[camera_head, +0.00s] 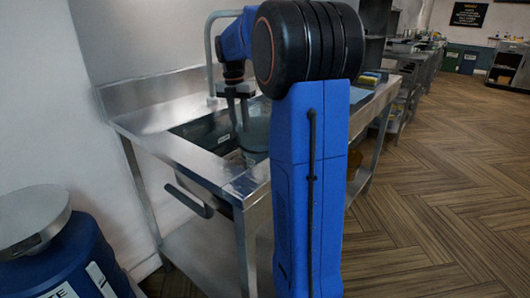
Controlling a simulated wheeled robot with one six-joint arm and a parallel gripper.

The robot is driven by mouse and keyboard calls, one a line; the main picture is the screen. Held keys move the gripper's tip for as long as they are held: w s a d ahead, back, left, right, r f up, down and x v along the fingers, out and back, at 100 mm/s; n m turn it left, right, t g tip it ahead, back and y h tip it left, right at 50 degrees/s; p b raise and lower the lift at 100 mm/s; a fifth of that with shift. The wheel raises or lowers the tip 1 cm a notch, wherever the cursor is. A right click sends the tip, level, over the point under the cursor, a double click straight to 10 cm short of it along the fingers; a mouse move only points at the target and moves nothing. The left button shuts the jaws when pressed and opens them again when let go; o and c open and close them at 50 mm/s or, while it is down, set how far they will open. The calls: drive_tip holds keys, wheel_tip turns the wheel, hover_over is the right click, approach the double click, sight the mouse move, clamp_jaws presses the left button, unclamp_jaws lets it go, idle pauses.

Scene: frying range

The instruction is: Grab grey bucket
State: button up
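A dark grey, rounded vessel that looks like the grey bucket (258,137) stands in the basin of the steel sink (168,143). My arm hides its right side, and a pale label shows low on its front. My gripper (240,124) points down over the basin at the vessel's left edge. Its two fingers show a gap between them, so it looks open. I cannot tell whether the fingers touch the vessel or straddle its rim.
A curved tap pipe (208,45) rises behind the sink. Yellow sponges (371,78) lie on the counter at right. The wooden floor (440,190) to the right is clear.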

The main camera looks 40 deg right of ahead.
drive_tip(key=f, duration=0.6)
drive_tip(key=s+f, duration=0.1)
drive_tip(key=f, duration=0.2)
drive_tip(key=shift+s+d, duration=0.1)
drive_tip(key=shift+d, duration=0.05)
clamp_jaws()
idle(1.3)
